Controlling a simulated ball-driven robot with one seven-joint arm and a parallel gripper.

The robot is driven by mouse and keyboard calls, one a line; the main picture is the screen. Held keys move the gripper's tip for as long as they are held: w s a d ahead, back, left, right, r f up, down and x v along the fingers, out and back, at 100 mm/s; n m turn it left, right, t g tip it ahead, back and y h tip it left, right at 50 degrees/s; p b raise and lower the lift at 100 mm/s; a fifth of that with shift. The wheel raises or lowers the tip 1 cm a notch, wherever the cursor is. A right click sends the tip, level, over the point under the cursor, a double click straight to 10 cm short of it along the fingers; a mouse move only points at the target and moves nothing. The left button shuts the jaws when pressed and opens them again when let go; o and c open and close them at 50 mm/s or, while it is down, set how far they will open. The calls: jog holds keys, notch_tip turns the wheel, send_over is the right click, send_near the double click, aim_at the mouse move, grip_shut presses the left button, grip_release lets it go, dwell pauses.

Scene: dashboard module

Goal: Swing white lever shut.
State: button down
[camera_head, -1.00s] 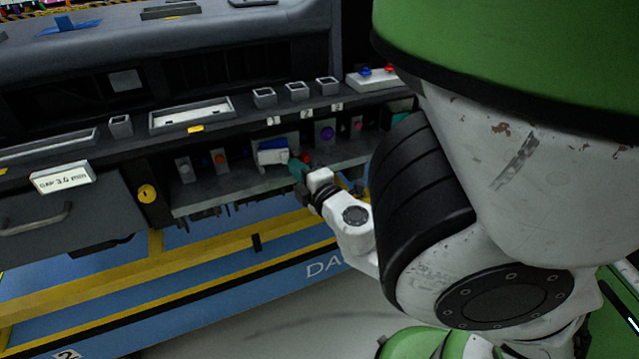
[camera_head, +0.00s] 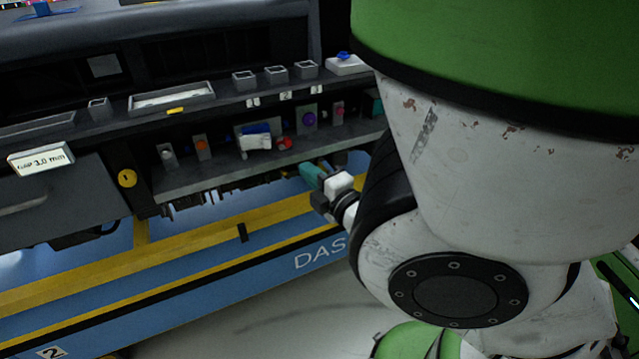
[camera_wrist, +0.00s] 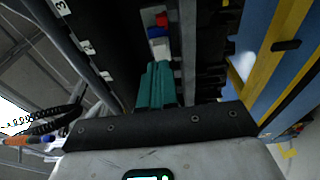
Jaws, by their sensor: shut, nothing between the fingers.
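The white lever (camera_head: 256,142) sits on the dashboard shelf, with a blue part (camera_head: 255,128) above it and a red knob (camera_head: 284,143) at its right. In the wrist view the white lever (camera_wrist: 158,47) shows beyond the fingertips, with blue and red parts past it. My gripper (camera_head: 309,172) has teal fingers and is shut and empty. It is below and to the right of the lever, apart from it in the head view. In the wrist view my gripper (camera_wrist: 157,68) points toward the lever, its fingers together.
The shelf also bears an orange knob (camera_head: 201,144), a grey knob (camera_head: 167,154) and a purple knob (camera_head: 308,118). A yellow key disc (camera_head: 127,178) is at left. Open space lies below the shelf edge, in front of the blue and yellow base (camera_head: 200,240).

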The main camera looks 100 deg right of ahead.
jog(key=shift+s+a+b, duration=0.35)
jog(key=shift+s+a, duration=0.35)
jog(key=shift+s, duration=0.05)
jog(key=shift+w, duration=0.1)
